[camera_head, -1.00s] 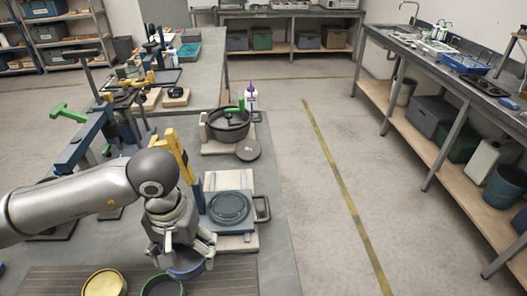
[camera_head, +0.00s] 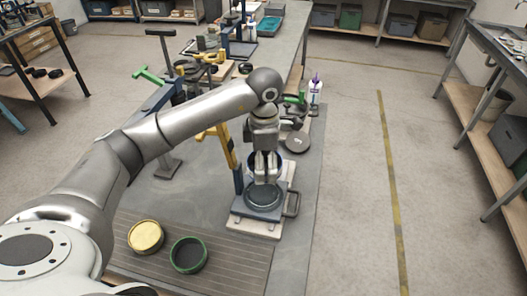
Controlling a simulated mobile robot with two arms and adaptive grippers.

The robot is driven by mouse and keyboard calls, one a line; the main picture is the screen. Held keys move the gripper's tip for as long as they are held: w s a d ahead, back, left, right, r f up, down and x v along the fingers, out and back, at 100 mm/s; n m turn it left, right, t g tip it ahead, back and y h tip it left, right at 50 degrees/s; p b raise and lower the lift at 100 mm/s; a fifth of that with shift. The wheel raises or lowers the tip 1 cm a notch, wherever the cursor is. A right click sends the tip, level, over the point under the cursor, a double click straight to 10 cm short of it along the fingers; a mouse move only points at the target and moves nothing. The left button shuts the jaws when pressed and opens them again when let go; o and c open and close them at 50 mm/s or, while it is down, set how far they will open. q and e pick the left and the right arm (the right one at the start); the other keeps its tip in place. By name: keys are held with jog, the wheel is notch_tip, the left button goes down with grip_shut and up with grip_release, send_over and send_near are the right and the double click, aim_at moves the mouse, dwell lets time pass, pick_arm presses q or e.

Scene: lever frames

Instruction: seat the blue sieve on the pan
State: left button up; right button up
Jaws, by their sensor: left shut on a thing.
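My left gripper (camera_head: 265,177) is shut on the blue sieve (camera_head: 252,164), whose dark blue rim shows at both sides of the fingers. The gripper points down and holds the sieve above and slightly behind the pan. The round dark pan (camera_head: 263,197) sits on a blue plate on a pale board, with a grey handle loop at its right. The fingers hide the sieve's middle and part of the pan's far edge. A gap seems to separate sieve and pan, but its height is hard to tell. My right gripper is not in view.
A yellow sieve (camera_head: 146,236) and a green-rimmed sieve (camera_head: 189,255) stand on the ribbed mat (camera_head: 235,268) in front. A yellow lever (camera_head: 226,150) stands close left of the pan. A dark round lid (camera_head: 297,142) and a white bottle (camera_head: 315,95) are behind.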

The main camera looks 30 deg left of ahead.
pick_arm(q)
jog(key=shift+w+a+r+n, duration=0.15)
jog(key=shift+w+a+n, duration=0.15)
jog(key=shift+n, duration=0.6)
jog(key=shift+a, duration=0.15)
jog(key=shift+f+b, duration=0.55)
jog(key=shift+f, duration=0.75)
notch_tip(320, 180, down, 4)
jog(key=b, duration=0.2)
jog(key=shift+r+b, duration=0.2)
jog(key=shift+b, duration=0.1)
notch_tip(320, 180, down, 2)
jog(key=shift+f+b, duration=0.1)
jog(key=shift+b, duration=0.8)
jog(key=shift+f, duration=0.25)
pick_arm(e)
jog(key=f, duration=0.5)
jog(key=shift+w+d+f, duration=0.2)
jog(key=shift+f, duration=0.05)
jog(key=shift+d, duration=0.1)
pick_arm(q)
jog(key=shift+f+b, duration=0.35)
jog(key=shift+b, duration=0.2)
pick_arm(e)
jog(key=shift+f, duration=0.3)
